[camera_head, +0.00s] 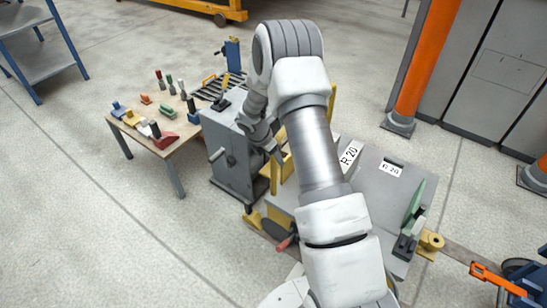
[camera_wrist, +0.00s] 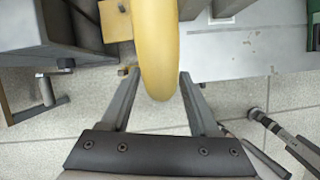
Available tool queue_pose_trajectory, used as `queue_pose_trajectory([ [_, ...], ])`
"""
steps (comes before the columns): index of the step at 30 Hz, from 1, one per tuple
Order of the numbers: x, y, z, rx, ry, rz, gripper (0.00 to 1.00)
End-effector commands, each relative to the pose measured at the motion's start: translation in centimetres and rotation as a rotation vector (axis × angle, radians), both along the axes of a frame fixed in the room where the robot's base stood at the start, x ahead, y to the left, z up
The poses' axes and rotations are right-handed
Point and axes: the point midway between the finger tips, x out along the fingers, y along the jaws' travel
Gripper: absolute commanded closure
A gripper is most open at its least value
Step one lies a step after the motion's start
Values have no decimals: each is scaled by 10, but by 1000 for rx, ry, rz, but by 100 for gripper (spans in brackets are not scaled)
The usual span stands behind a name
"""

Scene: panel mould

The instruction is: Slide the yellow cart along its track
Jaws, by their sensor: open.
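The yellow cart (camera_head: 287,168) shows only in part in the head view, as upright yellow pieces between the grey cabinet and the grey bench; my arm hides the rest. In the wrist view a long rounded yellow piece (camera_wrist: 157,45), seemingly part of the cart, reaches down between the fingers of my gripper (camera_wrist: 160,76). The gripper is open, with one finger on each side of this piece. I cannot tell whether either finger touches it. The track is not clearly visible.
A grey cabinet (camera_head: 228,150) with a crank stands left of my arm. A wooden table (camera_head: 150,150) holds several coloured tools and clamps. The grey bench (camera_head: 375,190) with R 20 labels lies to the right, with a green plate (camera_head: 416,198). An orange post (camera_head: 425,60) stands behind.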

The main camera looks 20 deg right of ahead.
Motion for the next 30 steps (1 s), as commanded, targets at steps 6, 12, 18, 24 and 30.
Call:
queue_pose_trajectory([
  [6,0,0,0,0,0,0,42],
  [12,0,0,0,0,0,0,78],
  [18,0,0,0,0,0,0,100],
  [24,0,0,0,0,0,0,100],
  [30,0,0,0,0,0,0,100],
])
